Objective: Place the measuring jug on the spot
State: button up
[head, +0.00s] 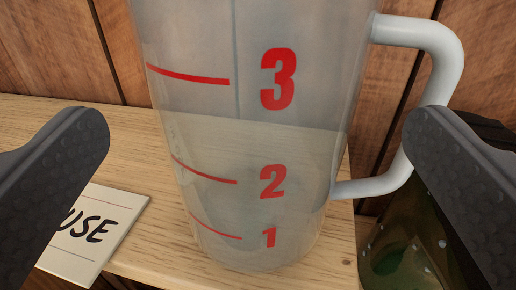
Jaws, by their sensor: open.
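The measuring jug (215,130) is large, clear and upright, with red marks and the numbers 1, 2 and 3. It stands on a light wooden shelf (130,130), and its top is out of view. Its white handle (440,65) is on the right side. My gripper (258,140) is open, with one dark finger on each side of the jug. The left finger is clearly apart from the jug's wall. The right finger overlaps part of the handle in the picture; I cannot tell whether they touch. I cannot make out the spot.
A white card (95,235) with black lettering reading "USE" lies at the shelf's front, left of the jug, partly hidden by the left finger. A dark green glass object (395,255) stands at the right, partly behind the right finger. A wooden plank wall (50,50) is behind.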

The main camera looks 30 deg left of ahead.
jog(key=shift+b+v, duration=0.5)
jog(key=shift+v, duration=2.35)
